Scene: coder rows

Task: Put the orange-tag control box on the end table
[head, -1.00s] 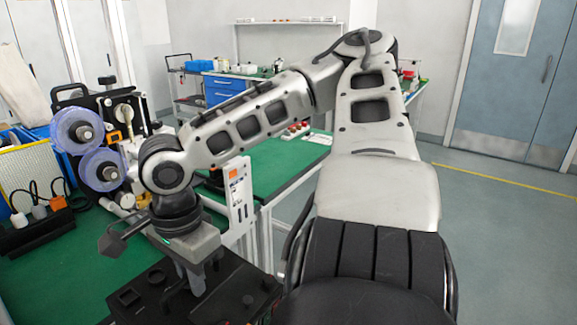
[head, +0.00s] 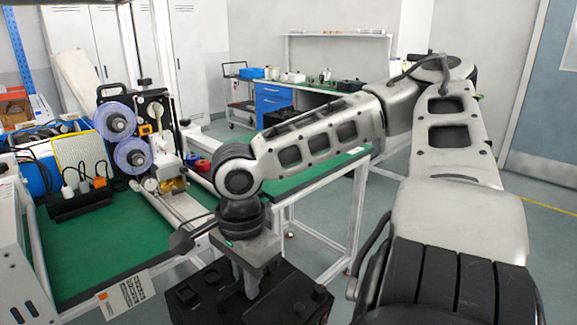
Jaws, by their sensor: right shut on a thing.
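My right gripper (head: 250,284) points down in the lower middle of the head view. It is shut on a black control box (head: 205,305) with round knobs and square parts on its top. The box is partly cut off by the bottom edge, and no orange tag shows on its visible faces. It is held in front of the green-topped tables, apart from them as far as I can see. A near green-topped table (head: 90,255) is at left, and another green-topped table (head: 300,178) is behind my right arm. I cannot tell which is the end table. My left gripper is not in view.
On the near table stand a coder machine with clear purple reels (head: 132,155) and a black strip with plugs (head: 80,203). A white panel with an orange label (head: 126,293) is at its front edge. Blue drawers (head: 272,100) stand at the back. Some floor is clear.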

